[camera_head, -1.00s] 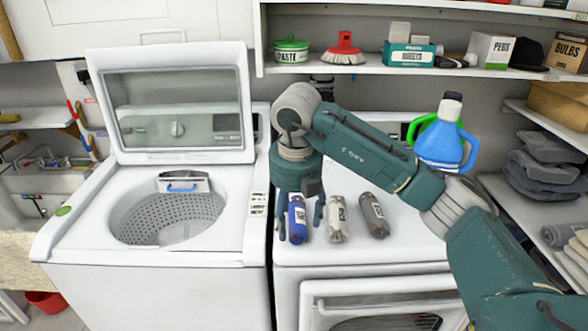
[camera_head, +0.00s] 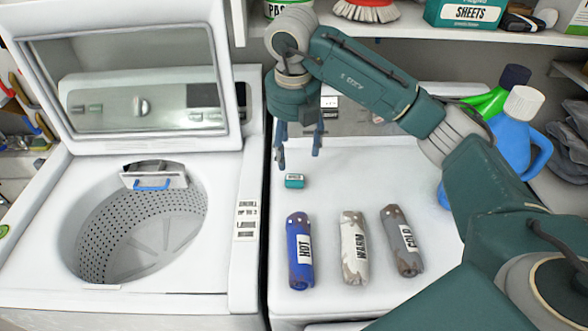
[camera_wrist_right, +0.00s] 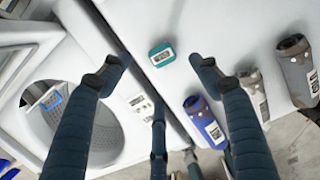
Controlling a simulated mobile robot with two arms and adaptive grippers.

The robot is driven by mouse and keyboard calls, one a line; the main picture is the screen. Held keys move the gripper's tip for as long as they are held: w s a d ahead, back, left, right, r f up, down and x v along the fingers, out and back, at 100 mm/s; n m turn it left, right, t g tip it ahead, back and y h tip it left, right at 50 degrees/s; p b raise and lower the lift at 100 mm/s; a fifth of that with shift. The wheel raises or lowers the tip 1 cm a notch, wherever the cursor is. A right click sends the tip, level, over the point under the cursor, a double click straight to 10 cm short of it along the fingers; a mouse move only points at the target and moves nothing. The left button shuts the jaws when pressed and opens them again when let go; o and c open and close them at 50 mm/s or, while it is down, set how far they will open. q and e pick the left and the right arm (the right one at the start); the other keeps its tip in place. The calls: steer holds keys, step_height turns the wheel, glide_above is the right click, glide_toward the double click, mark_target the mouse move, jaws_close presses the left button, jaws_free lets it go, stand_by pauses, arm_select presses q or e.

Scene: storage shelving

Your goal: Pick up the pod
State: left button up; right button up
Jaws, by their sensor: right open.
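A small teal block with a white label, which I take to be the pod (camera_head: 294,181), lies on the white machine top. It also shows in the right wrist view (camera_wrist_right: 162,54). My right gripper (camera_head: 298,160) points down above and slightly behind it in the head view. Its fingers are spread and empty. In the right wrist view the pod shows between the two fingertips, with no contact visible. My left gripper is not in view.
Blue HOT (camera_head: 299,250), white WARM (camera_head: 354,247) and grey COLD (camera_head: 401,240) canisters lie in front of the pod. A blue jug (camera_head: 512,135) stands at the right. An open washer (camera_head: 222,265) is left. A shelf (camera_head: 450,33) crosses above.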

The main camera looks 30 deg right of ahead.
step_height(320, 180, down, 4)
steer(key=shift+d+f+p, duration=0.15)
steer(key=shift+f+p, duration=0.1)
steer(key=shift+p, duration=0.3)
steer(key=f+p, duration=0.2)
steer(key=f, duration=0.3)
steer(key=shift+w+d+p, duration=0.15)
steer(key=shift+w+p, duration=0.15)
steer(key=shift+p, duration=0.1)
steer(key=shift+f, duration=0.2)
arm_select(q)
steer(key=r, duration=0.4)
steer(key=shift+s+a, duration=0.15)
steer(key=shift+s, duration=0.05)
arm_select(e)
steer(key=shift+w+f, duration=0.1)
steer(key=shift+c, duration=0.5)
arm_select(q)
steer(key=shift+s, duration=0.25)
arm_select(e)
steer(key=c, duration=0.9)
